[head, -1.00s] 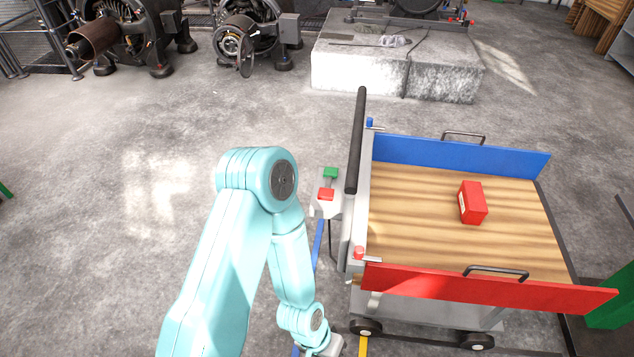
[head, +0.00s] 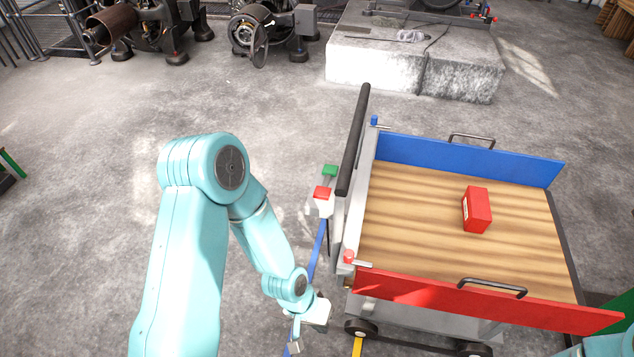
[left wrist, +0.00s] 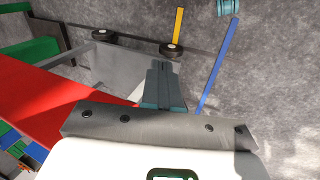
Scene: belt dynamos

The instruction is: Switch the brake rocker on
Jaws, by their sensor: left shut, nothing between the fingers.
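The brake rocker, as far as I can tell, is the part with a green pad (head: 330,171) and a red pad (head: 323,193) on a pale bracket at the cart's left side, beside the black push handle (head: 353,140). Its tilt is too small to tell. My left gripper (head: 293,348) is low at the bottom of the head view, below and left of the red pad and apart from it. In the left wrist view its two fingers (left wrist: 163,64) are together and empty; the rocker is not recognisable there. My right gripper is out of view.
The cart has a wooden deck (head: 400,205), a blue side board (head: 470,160), a red side board (head: 470,296) and black wheels (head: 361,328). A red box (head: 477,208) lies on the deck. A concrete block (head: 375,65) and machines stand behind. Floor left of my arm is clear.

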